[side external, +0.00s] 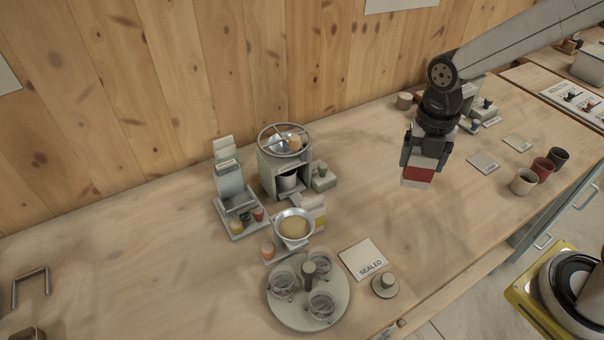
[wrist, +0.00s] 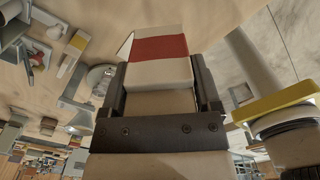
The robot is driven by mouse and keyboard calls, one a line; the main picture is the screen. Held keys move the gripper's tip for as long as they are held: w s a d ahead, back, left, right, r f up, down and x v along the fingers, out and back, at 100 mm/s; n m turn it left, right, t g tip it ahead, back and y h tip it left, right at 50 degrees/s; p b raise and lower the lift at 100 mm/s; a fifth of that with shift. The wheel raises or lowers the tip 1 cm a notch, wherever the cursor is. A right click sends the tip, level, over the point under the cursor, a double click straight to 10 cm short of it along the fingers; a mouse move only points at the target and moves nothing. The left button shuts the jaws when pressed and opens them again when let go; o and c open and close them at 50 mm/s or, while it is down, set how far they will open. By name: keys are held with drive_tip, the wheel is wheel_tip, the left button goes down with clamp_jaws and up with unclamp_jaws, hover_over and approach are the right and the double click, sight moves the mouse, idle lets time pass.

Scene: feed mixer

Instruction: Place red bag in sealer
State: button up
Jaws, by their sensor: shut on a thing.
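The red bag (side external: 417,175) is a cream block-shaped bag with a red band. My gripper (side external: 424,158) is shut on it and holds it above the right part of the bench. In the wrist view the bag (wrist: 160,50) sticks out beyond the two dark fingers of my gripper (wrist: 165,88). The fingers hide part of its sides. No machine is labelled as the sealer. A grey upright machine (side external: 230,185) with a flat base stands at left, and another grey-green machine (side external: 472,92) is partly hidden behind my wrist. I cannot tell which is the sealer.
A mixer with a wheel-like top (side external: 285,140) and a pan (side external: 294,225) stand mid-bench. A round tray (side external: 338,308) with glass jars and a SEALED card (side external: 364,259) are at the front. Cups (side external: 523,181) stand at right. Bench below the bag is clear.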

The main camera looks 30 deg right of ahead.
drive_tip(key=w+a+r+n, duration=0.1)
drive_tip(key=w+a+n, duration=0.3)
drive_tip(key=w+a, duration=0.45)
drive_tip(key=n, duration=0.5)
hover_over(238, 204)
wheel_tip(238, 204, down, 9)
drive_tip(key=shift+s+d, duration=0.15)
drive_tip(key=shift+s, duration=0.05)
idle(0.4)
drive_tip(key=shift+w+f, duration=0.25)
drive_tip(key=shift+f, duration=1.55)
drive_tip(key=shift+f, duration=0.1)
